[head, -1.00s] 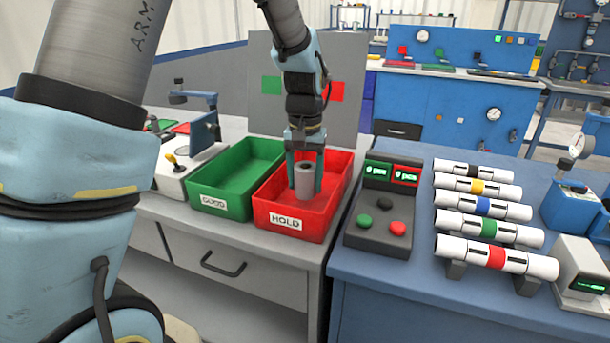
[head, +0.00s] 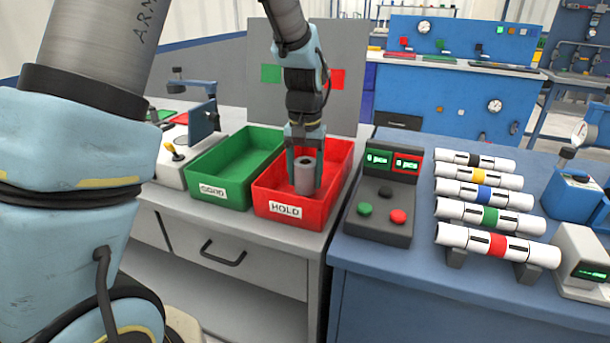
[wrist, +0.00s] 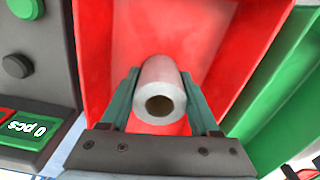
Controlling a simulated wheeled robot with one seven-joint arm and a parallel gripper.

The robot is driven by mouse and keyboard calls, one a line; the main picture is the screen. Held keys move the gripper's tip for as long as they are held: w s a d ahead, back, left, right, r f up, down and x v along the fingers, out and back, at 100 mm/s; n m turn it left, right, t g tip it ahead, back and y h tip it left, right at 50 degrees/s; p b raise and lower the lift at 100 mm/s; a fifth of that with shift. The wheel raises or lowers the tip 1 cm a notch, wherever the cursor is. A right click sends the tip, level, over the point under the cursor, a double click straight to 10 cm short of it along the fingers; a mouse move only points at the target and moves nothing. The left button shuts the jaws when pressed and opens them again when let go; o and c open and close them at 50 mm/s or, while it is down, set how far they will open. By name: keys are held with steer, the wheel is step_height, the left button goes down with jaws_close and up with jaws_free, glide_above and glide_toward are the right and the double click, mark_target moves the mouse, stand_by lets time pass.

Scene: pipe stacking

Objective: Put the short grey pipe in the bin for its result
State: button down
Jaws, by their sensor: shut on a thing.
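The short grey pipe (head: 304,176) is upright between the fingers of my gripper (head: 304,168), inside the red bin labelled HOLD (head: 285,212). My gripper is shut on it. In the wrist view the pipe (wrist: 161,82) shows its open end, with a finger of my gripper (wrist: 160,105) on each side and the red bin floor (wrist: 150,25) behind it. Whether the pipe's lower end touches the bin floor cannot be told. The green bin labelled GOOD (head: 215,191) stands directly left of the red bin and looks empty.
Right of the red bin is a control box (head: 385,205) with buttons and two small displays. Several white pipes with coloured bands (head: 497,246) lie on a rack farther right. A grey panel (head: 300,70) stands behind the bins. A gauge device (head: 195,135) is left of the green bin.

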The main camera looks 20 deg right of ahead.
steer(key=shift+f, duration=0.6)
steer(key=shift+c, duration=0.2)
jaws_free()
step_height(320, 180, up, 11)
steer(key=shift+b, duration=0.45)
steer(key=shift+f, duration=0.1)
stand_by(0.5)
steer(key=w+a+n+p, duration=0.2)
steer(key=a+n+p, duration=0.1)
steer(key=a, duration=1.2)
steer(key=s+a+f+n+p, duration=0.1)
steer(key=s+a, duration=0.2)
steer(key=a, duration=0.4)
steer(key=s+a+n+t+p, duration=0.1)
steer(key=s+a+n, duration=0.1)
steer(key=a, duration=0.6)
steer(key=shift+s+f+t+p, duration=0.3)
steer(key=shift+s+f+p, duration=0.05)
steer(key=shift+s+f, duration=0.1)
